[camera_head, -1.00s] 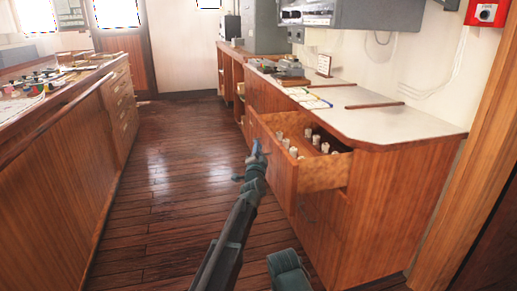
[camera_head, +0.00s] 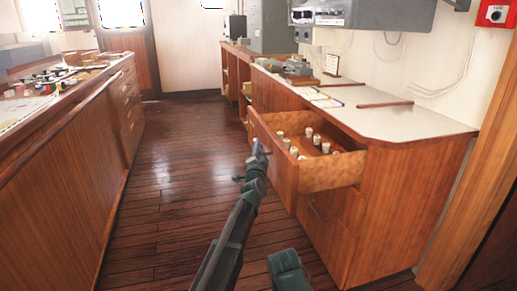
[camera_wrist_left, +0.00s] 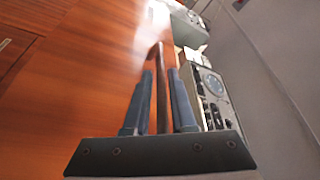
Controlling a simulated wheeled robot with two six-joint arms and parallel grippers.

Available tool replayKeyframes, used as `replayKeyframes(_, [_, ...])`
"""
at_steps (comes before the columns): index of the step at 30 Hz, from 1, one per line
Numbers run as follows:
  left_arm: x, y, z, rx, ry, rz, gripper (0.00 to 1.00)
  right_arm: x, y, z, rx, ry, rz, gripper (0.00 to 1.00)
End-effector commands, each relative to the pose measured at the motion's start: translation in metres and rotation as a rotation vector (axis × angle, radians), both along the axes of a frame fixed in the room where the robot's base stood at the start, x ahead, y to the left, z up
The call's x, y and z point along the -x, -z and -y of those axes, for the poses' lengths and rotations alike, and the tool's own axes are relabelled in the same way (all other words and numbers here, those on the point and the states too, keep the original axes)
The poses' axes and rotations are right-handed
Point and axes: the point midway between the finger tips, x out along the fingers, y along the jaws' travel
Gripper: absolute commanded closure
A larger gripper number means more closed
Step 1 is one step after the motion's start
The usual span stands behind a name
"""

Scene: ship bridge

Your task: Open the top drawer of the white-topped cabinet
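The white-topped cabinet (camera_head: 400,124) stands at the right in the head view. Its top drawer (camera_head: 274,160) is pulled out, with several pale cylinders (camera_head: 293,149) inside. My left gripper (camera_head: 259,149) is at the outer face of the drawer front, near its upper part. In the left wrist view its two blue-grey fingers (camera_wrist_left: 160,92) lie on either side of a narrow brown bar, which I take as the drawer handle (camera_wrist_left: 162,85). My right gripper is not in view.
A long wooden console (camera_head: 60,160) stands at the left. The dark plank floor (camera_head: 185,150) between them is clear. Grey instruments (camera_head: 290,67) and rulers lie on the white top.

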Motion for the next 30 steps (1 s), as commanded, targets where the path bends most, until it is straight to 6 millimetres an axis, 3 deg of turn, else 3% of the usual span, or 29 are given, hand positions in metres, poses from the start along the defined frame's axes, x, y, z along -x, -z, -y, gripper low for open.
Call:
replayKeyframes(3, [0.0, 0.0, 0.0, 0.0, -0.001, 0.001, 0.56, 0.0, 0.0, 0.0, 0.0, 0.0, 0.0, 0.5])
replayKeyframes(14, [0.007, 0.002, -0.001, 0.0, -0.001, 0.001, 0.56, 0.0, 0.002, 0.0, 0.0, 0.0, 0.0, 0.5])
replayKeyframes(30, [0.112, 0.025, -0.004, 0.0, -0.001, 0.001, 0.56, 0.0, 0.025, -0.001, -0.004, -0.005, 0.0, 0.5])
